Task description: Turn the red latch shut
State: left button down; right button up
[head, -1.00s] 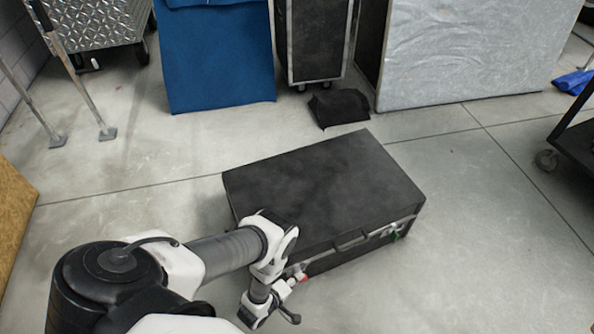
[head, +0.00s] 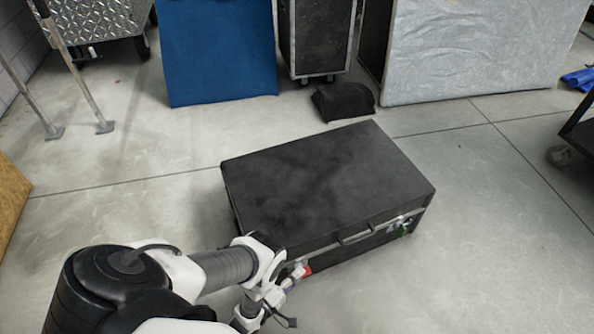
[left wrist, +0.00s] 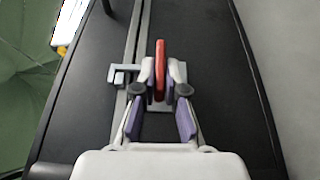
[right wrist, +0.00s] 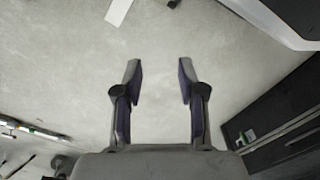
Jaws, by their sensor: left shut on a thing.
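The red latch (head: 307,270) is on the front face of the black case (head: 320,190), near its left end. It also shows in the left wrist view (left wrist: 160,62), with its handle roughly along the lid seam. A grey metal catch (left wrist: 122,75) sits on the seam beside it. My left gripper (head: 297,273) is at the latch, and in the left wrist view its fingers (left wrist: 160,75) are shut on the red handle from both sides. My right gripper (right wrist: 158,80) is open and empty above bare floor.
A green latch (head: 403,229) is near the right end of the case front, with a handle (head: 356,235) between. A black bag (head: 344,101), blue panel (head: 219,50) and grey-wrapped block (head: 480,50) stand behind. A dark cart (head: 580,130) is at right.

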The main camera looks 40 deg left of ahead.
pick_arm(q)
jog(key=shift+a, duration=0.1)
jog(key=c, duration=1.2)
grip_release()
jog(key=shift+c, duration=0.2)
